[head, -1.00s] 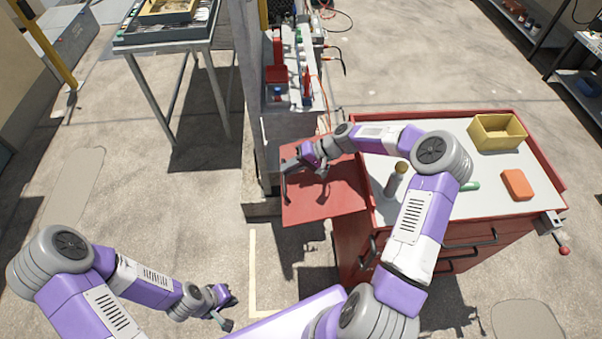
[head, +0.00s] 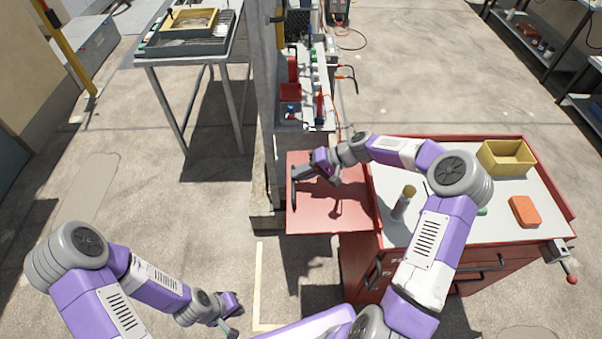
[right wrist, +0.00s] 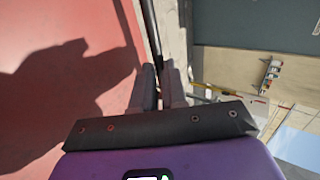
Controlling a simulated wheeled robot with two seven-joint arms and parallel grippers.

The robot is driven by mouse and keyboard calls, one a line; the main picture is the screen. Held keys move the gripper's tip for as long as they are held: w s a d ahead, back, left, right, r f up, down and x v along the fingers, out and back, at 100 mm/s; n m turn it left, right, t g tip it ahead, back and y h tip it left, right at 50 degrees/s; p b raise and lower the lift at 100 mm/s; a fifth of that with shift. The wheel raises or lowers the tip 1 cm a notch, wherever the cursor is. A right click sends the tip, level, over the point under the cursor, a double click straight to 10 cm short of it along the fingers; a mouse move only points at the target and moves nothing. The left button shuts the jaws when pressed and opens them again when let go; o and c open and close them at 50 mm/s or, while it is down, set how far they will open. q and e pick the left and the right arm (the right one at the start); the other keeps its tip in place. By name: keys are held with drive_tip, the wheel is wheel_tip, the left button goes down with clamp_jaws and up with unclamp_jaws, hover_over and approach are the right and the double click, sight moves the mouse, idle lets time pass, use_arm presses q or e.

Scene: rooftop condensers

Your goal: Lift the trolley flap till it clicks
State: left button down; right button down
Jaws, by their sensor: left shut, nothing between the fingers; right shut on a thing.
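The red trolley (head: 350,262) stands at the right with a pale top. Its red flap (head: 348,208) sticks out from the trolley's left side. It looks near level with the top, but its exact angle is hard to tell. My right gripper (head: 296,178) is at the flap's outer left edge, shut on a dark bar along that edge. In the right wrist view the fingers (right wrist: 160,82) close around the dark bar (right wrist: 151,40), beside the red flap face (right wrist: 65,75). The flap's underside and any support are hidden. My left gripper (head: 235,318) is shut and empty, low over the floor.
On the trolley top are a yellow bin (head: 506,157), an orange block (head: 524,211) and an upright cylinder (head: 403,204) near my right arm. A grey post (head: 268,120) and a tool shelf (head: 305,126) stand close behind the flap. Floor at left is open.

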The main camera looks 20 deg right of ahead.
drive_tip(key=shift+s+d+f, duration=0.15)
drive_tip(key=shift+d+f, duration=0.15)
drive_tip(key=c, duration=1.2)
unclamp_jaws()
drive_tip(key=shift+s+d, duration=0.1)
drive_tip(key=shift+o, duration=0.2)
drive_tip(key=shift+r, duration=0.1)
drive_tip(key=shift+a, duration=0.2)
drive_tip(key=shift+d+r, duration=0.1)
drive_tip(key=p+v, duration=0.1)
drive_tip(key=v, duration=0.6)
drive_tip(key=shift+d+r, duration=0.15)
